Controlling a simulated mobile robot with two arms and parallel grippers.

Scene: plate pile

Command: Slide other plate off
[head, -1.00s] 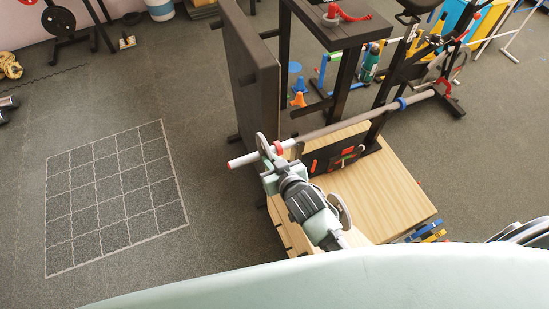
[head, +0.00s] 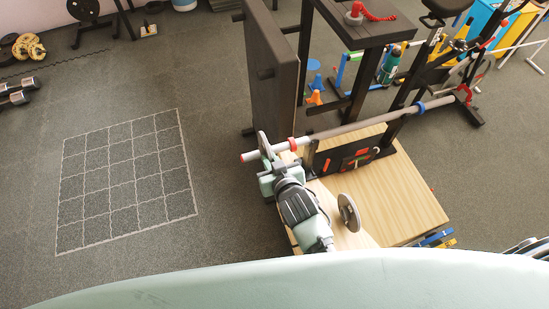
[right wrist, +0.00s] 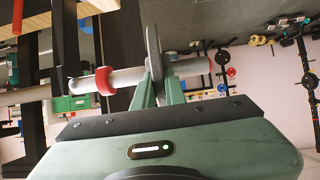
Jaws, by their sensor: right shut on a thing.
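A dark grey weight plate (head: 263,143) sits upright around the near end of the metal bar (head: 350,127), between the red collar (head: 293,144) and the bar's red tip (head: 243,157). There is a gap between plate and collar. My right gripper (head: 267,163) is shut on the plate's edge. The right wrist view shows the plate (right wrist: 154,55) between the two fingers (right wrist: 157,92), with the collar (right wrist: 104,80) left of it. A second grey disc (head: 349,212) stands on edge beside my right arm; its support is unclear. My left gripper is out of view.
A wooden box top (head: 400,195) lies under the bar. A dark upright pad (head: 273,70) and a black bench frame (head: 370,30) stand behind the bar end. The floor on the left, with a white grid (head: 125,180), is clear.

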